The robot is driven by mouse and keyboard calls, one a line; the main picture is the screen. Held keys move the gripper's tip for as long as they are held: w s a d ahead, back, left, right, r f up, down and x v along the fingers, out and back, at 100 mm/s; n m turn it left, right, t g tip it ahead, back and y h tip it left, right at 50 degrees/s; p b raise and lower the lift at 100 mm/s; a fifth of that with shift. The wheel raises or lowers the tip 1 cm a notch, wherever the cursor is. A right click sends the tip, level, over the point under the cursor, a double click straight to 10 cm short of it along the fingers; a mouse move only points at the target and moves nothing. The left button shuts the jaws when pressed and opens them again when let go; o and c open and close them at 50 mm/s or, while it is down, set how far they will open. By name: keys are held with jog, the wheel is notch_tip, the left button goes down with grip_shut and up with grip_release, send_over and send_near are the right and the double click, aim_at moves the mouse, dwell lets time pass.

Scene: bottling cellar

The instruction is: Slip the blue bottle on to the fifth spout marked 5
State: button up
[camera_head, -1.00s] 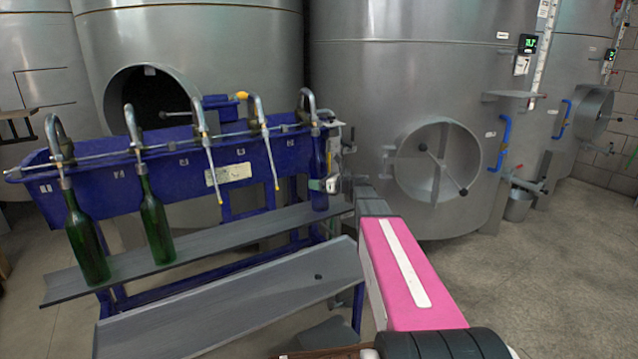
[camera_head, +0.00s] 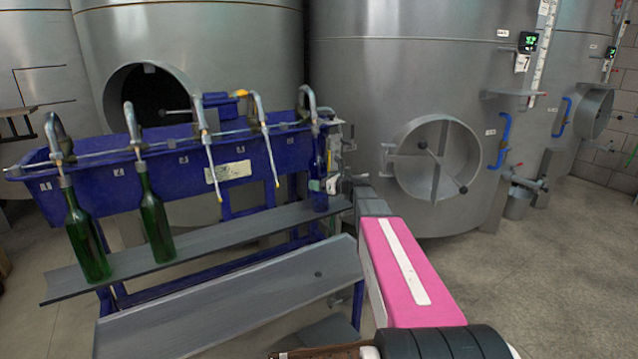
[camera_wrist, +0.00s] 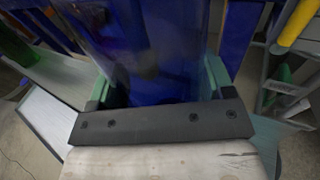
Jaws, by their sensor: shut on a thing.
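The blue bottle (camera_head: 319,183) stands about upright at the right end of the filling machine, under the rightmost spout (camera_head: 309,100). Its neck is close below that spout; whether the tip is inside the neck is too small to tell. My gripper (camera_head: 331,184) comes in from the right and is shut on the bottle's body. In the wrist view the blue bottle (camera_wrist: 140,45) fills the middle, between the green-edged fingers (camera_wrist: 158,88). Its base is at or just above the grey shelf (camera_head: 235,232); contact cannot be told.
Two green bottles (camera_head: 83,238) (camera_head: 155,220) hang on the two left spouts. The third and fourth spouts (camera_head: 213,165) (camera_head: 271,155) are empty. A lower grey board (camera_head: 230,300) lies in front. Large steel tanks (camera_head: 420,60) stand behind; floor at right (camera_head: 560,280) is clear.

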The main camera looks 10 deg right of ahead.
jog(key=shift+f, duration=0.3)
jog(key=o, duration=1.2)
jog(key=shift+s+d, duration=0.1)
jog(key=shift+s, duration=0.05)
jog(key=v, duration=1)
jog(key=s+a+f+n+g+h, duration=0.5)
jog(key=s+a+f+n+g, duration=0.25)
jog(key=s+f+n, duration=0.6)
jog(key=s+f+n+g+h, duration=0.1)
jog(key=s+f+n+h, duration=0.3)
jog(key=s+n, duration=0.2)
jog(key=s+d+f+n+g+h, duration=0.1)
jog(key=s+f+n+g+h, duration=0.1)
jog(key=s+f+n+h, duration=0.2)
jog(key=shift+s+n, duration=1.55)
jog(key=shift+s, duration=0.15)
